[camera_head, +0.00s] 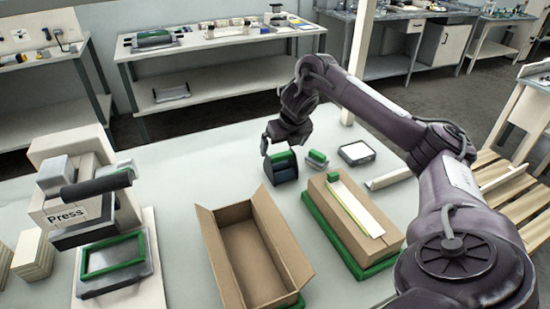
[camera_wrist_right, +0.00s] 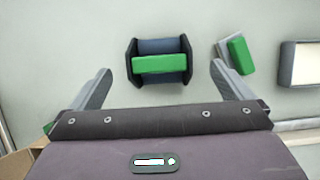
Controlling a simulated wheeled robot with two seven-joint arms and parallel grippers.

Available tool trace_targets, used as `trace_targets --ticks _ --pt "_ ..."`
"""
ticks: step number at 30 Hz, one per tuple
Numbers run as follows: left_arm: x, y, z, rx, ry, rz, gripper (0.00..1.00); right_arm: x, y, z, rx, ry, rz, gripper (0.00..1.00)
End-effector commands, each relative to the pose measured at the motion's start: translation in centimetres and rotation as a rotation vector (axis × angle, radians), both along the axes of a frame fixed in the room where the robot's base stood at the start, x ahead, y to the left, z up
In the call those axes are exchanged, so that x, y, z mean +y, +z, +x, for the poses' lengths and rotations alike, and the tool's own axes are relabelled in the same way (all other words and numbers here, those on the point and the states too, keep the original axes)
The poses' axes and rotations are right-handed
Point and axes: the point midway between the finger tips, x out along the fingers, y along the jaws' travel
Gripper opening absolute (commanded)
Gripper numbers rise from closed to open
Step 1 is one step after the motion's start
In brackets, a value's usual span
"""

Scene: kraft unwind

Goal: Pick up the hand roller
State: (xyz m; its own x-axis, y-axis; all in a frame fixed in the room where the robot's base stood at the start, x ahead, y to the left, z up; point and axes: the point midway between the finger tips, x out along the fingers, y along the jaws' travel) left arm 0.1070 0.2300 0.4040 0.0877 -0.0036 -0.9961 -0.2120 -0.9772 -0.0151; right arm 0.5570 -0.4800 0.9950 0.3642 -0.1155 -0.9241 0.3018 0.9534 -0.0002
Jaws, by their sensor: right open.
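The hand roller looks to be the piece with dark side plates, a dark blue body and a green bar across its top (camera_head: 283,174). It stands on the pale table, to the left of a smaller green and grey piece. In the right wrist view the hand roller (camera_wrist_right: 160,47) lies just ahead of the gap between the fingers, with its green bar (camera_wrist_right: 159,64) crosswise. My right gripper (camera_head: 286,142) is open and empty above it, its fingers (camera_wrist_right: 161,69) spread wider than the roller. I see no contact. My left gripper is out of view.
The smaller green and grey piece (camera_head: 316,160) and a white-topped dark tray (camera_head: 357,153) stand to the right. An open cardboard box (camera_head: 214,246), a closed carton (camera_head: 334,219) on a green base and a press (camera_head: 66,213) stand nearer. The table behind the roller is clear.

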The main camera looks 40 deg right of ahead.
Motion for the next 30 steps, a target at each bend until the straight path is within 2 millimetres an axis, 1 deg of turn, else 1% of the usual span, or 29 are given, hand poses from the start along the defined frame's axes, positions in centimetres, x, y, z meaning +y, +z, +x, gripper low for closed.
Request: trace_targets --ticks 1,2,5,8,12,15,21,23,30 --pt "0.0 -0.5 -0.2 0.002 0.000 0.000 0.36 0.0 -1.0 0.1 0.003 -0.002 0.002 1.00" --pt "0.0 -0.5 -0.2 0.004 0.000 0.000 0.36 -0.1 -1.2 0.2 0.003 -0.002 0.001 1.00" --pt "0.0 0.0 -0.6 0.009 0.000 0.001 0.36 -0.1 -2.1 0.4 0.005 -0.001 0.000 1.00" --pt "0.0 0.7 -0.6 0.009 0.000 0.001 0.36 0.0 -3.6 0.7 0.007 -0.002 0.001 1.00" --pt "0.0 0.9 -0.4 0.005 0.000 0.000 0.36 -0.2 -5.3 1.4 0.003 -0.001 0.001 1.00" --pt "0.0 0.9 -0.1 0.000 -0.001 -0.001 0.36 -0.3 -5.9 1.6 0.001 -0.002 0.000 1.00" --pt "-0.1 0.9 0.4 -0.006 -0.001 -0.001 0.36 -0.3 -5.9 1.7 0.000 0.000 -0.001 1.00" --pt "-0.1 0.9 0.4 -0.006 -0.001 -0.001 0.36 -0.3 -5.9 1.7 0.000 0.000 -0.001 0.93" --pt "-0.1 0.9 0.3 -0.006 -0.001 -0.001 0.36 -0.3 -5.9 1.7 0.000 -0.001 -0.001 0.62"
